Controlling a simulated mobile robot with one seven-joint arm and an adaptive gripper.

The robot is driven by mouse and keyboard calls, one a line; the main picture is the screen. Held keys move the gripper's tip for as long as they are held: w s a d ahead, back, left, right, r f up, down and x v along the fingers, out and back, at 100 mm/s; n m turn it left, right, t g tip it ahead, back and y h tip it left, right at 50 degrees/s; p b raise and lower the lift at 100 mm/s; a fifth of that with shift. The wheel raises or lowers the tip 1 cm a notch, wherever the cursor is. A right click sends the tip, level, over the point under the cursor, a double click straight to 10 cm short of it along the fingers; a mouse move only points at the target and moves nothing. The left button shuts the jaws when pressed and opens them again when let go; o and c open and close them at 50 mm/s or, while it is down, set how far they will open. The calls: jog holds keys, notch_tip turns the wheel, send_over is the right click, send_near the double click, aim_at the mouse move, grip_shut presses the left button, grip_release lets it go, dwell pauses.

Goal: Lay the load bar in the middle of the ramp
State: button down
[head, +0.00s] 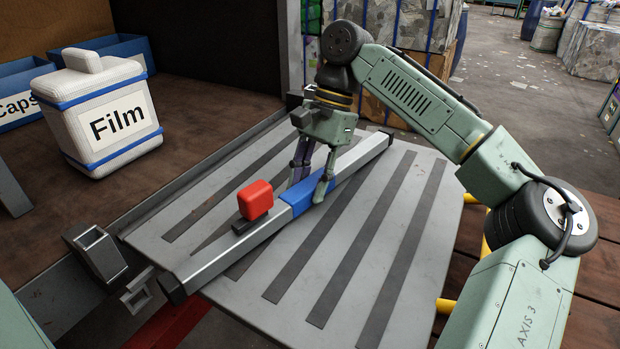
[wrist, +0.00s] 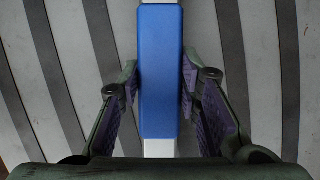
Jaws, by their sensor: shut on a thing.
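The load bar (head: 222,253) is a long silver bar with dark ends and a blue middle sleeve (head: 293,207). It lies diagonally across the grey ramp (head: 341,236) with dark strips, its near end at the ramp's left front edge and its far end toward the back. I cannot tell whether it touches the ramp or hangs just above it. My gripper (head: 311,186) points down and is shut on the blue sleeve. In the wrist view the fingers (wrist: 160,80) press both sides of the sleeve (wrist: 160,60), and the bar runs straight up the picture.
A red block (head: 255,199) on a dark base is beside the bar's near half; whether it is attached is unclear. A white "Film" container (head: 92,150) and blue bins (head: 118,50) stand on the brown table at left. A metal bracket (head: 96,254) is near the ramp's left corner. The ramp's right side is clear.

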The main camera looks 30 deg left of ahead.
aim_at(310, 182)
jog(key=c, duration=1.1)
grip_release()
jog(key=o, duration=0.6)
jog(key=shift+r+p, duration=1.4)
jog(key=shift+p, duration=0.2)
jog(key=shift+r, duration=3.6)
